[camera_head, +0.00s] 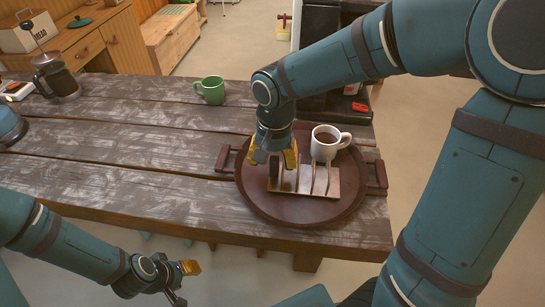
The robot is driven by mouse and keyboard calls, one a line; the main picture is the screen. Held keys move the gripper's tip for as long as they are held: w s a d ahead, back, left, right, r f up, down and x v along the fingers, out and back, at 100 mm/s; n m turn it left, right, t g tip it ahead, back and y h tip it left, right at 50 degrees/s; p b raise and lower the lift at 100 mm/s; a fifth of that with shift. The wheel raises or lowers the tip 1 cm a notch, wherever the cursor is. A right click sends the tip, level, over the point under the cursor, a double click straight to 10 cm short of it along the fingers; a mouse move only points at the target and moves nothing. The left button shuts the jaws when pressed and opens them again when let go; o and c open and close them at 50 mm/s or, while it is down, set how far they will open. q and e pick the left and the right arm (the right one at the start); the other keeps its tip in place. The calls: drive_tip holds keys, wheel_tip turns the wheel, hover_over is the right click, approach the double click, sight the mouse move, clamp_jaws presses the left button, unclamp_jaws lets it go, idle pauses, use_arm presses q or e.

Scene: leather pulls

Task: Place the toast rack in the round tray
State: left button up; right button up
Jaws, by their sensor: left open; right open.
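The toast rack (318,183), with a pale base and upright dividers, sits on the round brown tray (303,217), in front of a white mug. My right gripper (272,160) is open and points down at the rack's left end. Its yellow fingertips are apart; it partly hides that end, and I cannot tell whether it touches the rack. My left gripper (186,282) is open and empty, low in front of the table's front edge, away from the tray.
The white mug (326,145) with dark liquid stands on the tray behind the rack. A green mug (211,90) and a French press (57,80) stand at the back of the wooden table (120,150). The table's middle left is clear. The tray has side handles.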

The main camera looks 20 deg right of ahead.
drive_tip(key=shift+r, duration=0.25)
wheel_tip(320, 180, up, 12)
drive_tip(key=p, duration=0.2)
drive_tip(key=shift+s+d, duration=0.15)
drive_tip(key=shift+d, duration=0.05)
drive_tip(key=shift+f, duration=0.15)
